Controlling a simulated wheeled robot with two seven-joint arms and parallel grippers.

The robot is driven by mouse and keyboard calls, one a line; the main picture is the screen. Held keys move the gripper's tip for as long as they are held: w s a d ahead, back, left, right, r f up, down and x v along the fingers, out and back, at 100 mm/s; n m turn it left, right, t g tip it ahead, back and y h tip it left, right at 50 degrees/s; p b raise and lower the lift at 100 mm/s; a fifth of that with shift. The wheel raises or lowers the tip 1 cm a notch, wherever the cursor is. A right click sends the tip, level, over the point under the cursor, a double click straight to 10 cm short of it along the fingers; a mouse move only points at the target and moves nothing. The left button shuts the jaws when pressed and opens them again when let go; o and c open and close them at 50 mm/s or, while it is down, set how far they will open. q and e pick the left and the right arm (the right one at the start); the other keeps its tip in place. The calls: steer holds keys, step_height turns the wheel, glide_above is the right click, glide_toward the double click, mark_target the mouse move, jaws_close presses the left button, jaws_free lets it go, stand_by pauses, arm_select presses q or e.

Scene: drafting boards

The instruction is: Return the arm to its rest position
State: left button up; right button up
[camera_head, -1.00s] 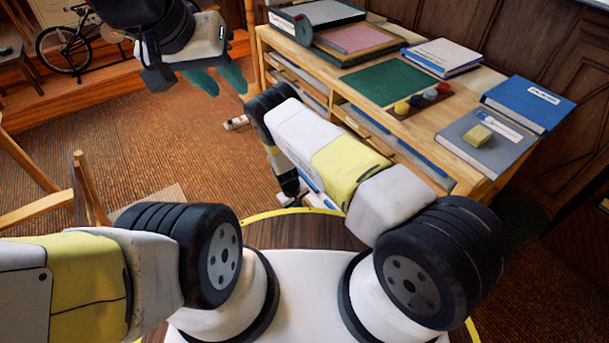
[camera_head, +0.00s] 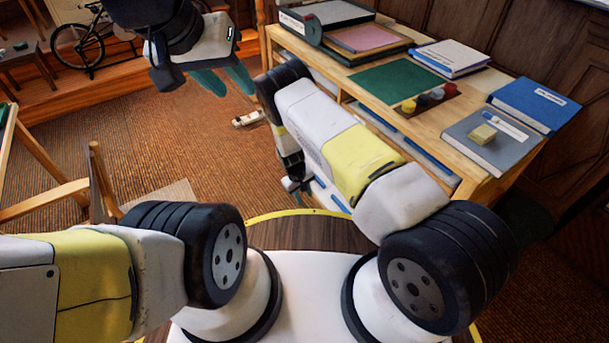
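My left gripper (camera_head: 226,82) hangs at the top left of the head view, below its dark wrist and white housing. Its two teal fingers are spread apart with nothing between them, over the brown floor and left of the wooden bench. My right arm (camera_head: 335,140) is bent, with its white and yellow link rising to a dark elbow and its lower part pointing down. My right gripper (camera_head: 299,186) is low beside the bench front, small and partly covered by my arm, so its fingers cannot be made out.
A small white object (camera_head: 248,118) lies on the floor. Wooden furniture (camera_head: 45,205) stands at the left. Open carpet lies between.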

steer(key=shift+a+r, duration=0.15)
steer(key=shift+r, duration=0.8)
steer(key=shift+s, duration=0.1)
